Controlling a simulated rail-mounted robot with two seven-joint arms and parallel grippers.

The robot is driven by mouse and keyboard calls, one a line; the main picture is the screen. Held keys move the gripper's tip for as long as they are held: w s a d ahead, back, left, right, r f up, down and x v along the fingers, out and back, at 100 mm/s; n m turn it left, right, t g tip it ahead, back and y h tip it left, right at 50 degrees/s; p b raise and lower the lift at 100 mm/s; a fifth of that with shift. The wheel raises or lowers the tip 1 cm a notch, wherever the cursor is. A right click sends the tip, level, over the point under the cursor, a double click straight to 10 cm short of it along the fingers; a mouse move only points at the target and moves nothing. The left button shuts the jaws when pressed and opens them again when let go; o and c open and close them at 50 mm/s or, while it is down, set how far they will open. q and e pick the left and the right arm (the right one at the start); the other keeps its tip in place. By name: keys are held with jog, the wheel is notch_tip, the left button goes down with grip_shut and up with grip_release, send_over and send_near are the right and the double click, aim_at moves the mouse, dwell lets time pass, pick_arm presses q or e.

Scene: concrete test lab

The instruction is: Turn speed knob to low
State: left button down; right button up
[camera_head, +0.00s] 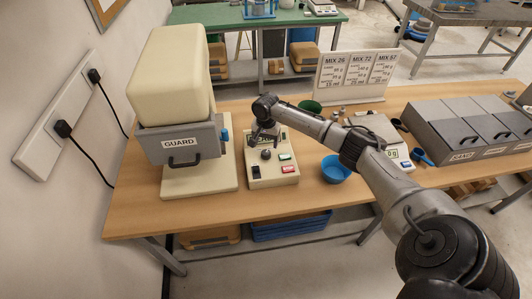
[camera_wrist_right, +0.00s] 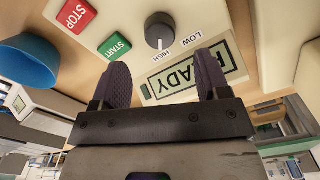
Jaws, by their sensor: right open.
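The speed knob (camera_wrist_right: 159,30) is a dark round dial with a pale pointer mark toward the bottom of the right wrist view. The words HIGH and LOW are printed on the panel near it. In the head view the knob (camera_head: 266,154) sits on the cream control box (camera_head: 258,183). My right gripper (camera_head: 262,138) is above the back part of the box. In the right wrist view its two dark fingers (camera_wrist_right: 163,72) are apart with nothing held between them, and the knob is beyond their tips. Whether they touch the panel I cannot tell. My left gripper is not in view.
A green START button (camera_wrist_right: 115,47), red STOP button (camera_wrist_right: 77,14) and READY display (camera_wrist_right: 190,76) share the panel. A cream machine with a GUARD front (camera_head: 180,143) stands left of the box. A blue bowl (camera_head: 335,170) and a scale (camera_head: 375,128) are to the right.

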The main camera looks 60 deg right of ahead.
aim_at(266, 153)
notch_tip(266, 153, down, 7)
jog(key=shift+r+b, duration=0.2)
jog(key=shift+b, duration=0.15)
jog(key=c, duration=0.9)
